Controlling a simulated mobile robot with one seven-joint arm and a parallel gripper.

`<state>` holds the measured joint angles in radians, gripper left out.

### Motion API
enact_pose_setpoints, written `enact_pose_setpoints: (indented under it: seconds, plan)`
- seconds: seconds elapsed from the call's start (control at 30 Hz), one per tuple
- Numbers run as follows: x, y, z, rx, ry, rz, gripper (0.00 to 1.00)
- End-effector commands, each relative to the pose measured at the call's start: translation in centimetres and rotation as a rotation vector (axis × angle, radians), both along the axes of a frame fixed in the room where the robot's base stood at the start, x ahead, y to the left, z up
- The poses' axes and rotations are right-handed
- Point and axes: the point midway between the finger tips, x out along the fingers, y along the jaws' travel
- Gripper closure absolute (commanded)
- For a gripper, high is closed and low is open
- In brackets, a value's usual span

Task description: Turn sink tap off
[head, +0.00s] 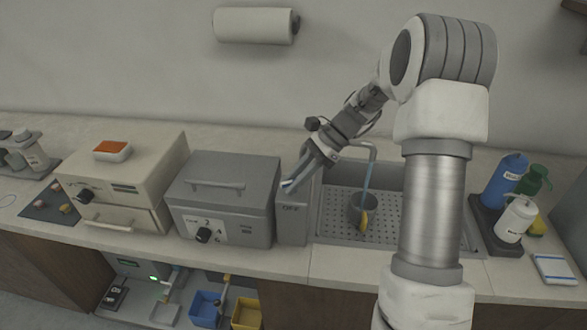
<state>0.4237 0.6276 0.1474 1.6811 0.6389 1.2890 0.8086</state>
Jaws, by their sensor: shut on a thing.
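The sink tap's grey curved spout (362,145) rises behind the sink (335,229). A blue stream of water (367,172) runs from it towards a round grey vessel (357,203) in the basin. The tap's base and any handle are hidden behind my gripper and wrist.
A grey box with a dial (222,205) and a beige machine (125,175) stand left of the bin. Bottles (505,180) stand on a dark tray at right. A yellow item (364,224) is in the sink. The counter strip in front is mostly clear.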

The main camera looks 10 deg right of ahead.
Motion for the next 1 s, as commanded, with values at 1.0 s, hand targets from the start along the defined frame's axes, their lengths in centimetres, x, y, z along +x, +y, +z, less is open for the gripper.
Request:
enact_pose_setpoints:
  seconds: [1.0]
  plan:
    - [0.11, 0.05, 0.14, -0.001, -0.002, 0.893, 1.0]
